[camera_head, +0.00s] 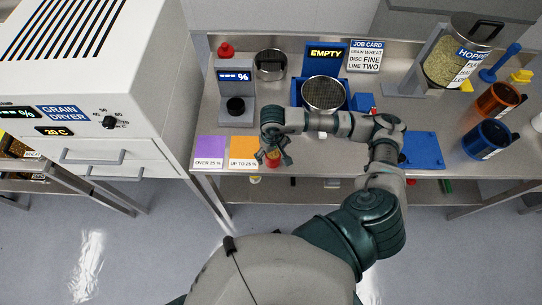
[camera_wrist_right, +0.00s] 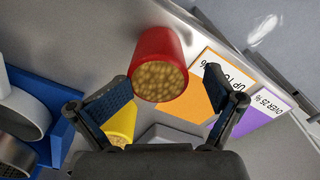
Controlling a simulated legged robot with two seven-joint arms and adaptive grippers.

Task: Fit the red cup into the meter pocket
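The red cup (camera_wrist_right: 160,65), filled with grain, stands on the metal bench beside the orange mat in the right wrist view. In the head view only a bit of red (camera_head: 273,160) shows below my right gripper (camera_head: 274,155). My right gripper is open; in the wrist view its fingers (camera_wrist_right: 168,88) are spread on either side of the cup, with a clear gap on the right. The grey meter (camera_head: 236,90) stands behind the mats, with a "--- %" display and a round black part (camera_head: 236,106), which looks like its pocket. My left gripper is not in view.
A purple mat (camera_head: 209,149) and orange mat (camera_head: 243,150) lie at the bench front. A yellow piece with grain (camera_wrist_right: 120,125) is near the left finger. A blue stand holds a round metal sieve (camera_head: 323,93). The hopper (camera_head: 463,55) and two mugs stand right.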

